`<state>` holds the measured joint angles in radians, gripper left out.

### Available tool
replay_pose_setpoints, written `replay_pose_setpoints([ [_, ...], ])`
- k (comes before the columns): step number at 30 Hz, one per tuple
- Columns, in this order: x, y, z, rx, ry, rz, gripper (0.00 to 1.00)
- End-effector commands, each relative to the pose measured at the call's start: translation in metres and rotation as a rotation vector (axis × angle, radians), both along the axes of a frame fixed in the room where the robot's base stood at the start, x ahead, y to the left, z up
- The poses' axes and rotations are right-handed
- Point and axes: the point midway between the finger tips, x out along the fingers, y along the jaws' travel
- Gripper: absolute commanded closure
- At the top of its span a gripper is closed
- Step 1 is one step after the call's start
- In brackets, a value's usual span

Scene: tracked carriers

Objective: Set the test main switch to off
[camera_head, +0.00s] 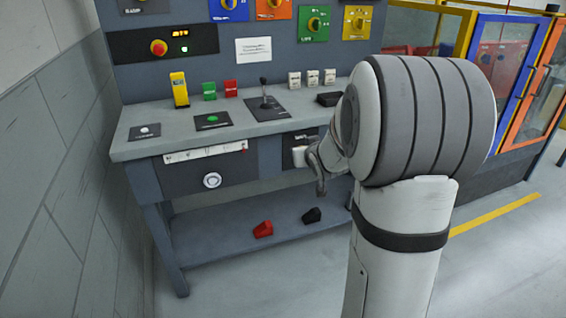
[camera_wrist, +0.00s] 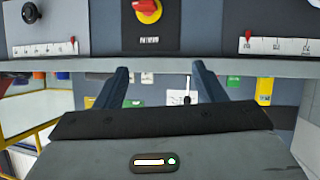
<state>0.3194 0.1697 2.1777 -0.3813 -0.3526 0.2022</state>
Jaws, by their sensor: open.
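A red rotary handle on a yellow round plate, which looks like the main switch (camera_wrist: 148,10), sits on a dark panel at the top of the wrist view. That view looks upside down, its label is too small to read, and the frame edge cuts the handle. My gripper (camera_wrist: 160,67) is open and empty, its two fingers spread below the switch in the picture and apart from it. In the head view my gripper (camera_head: 319,168) is in front of the bench's front panel. It and my arm hide the switch there.
The bench (camera_head: 190,135) carries a lever (camera_head: 264,92), buttons and small blocks. A slider scale (camera_head: 204,152) and white knob (camera_head: 212,181) are on its front. A red block (camera_head: 263,229) and black block (camera_head: 312,215) lie on the lower shelf. A wall stands at left.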

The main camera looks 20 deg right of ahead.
Motion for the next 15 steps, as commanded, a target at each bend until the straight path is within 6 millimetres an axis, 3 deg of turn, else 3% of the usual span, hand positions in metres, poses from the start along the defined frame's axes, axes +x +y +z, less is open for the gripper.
replay_pose_setpoints([
  [1, 0.017, -0.015, -0.043, 0.002, -0.06, 0.015, 0.36],
  [6, 0.053, -0.046, -0.097, 0.023, -0.266, 0.095, 0.36],
  [10, 0.063, -0.059, -0.122, 0.045, -0.374, 0.146, 0.36],
  [15, 0.068, -0.065, -0.134, 0.061, -0.442, 0.183, 0.36],
])
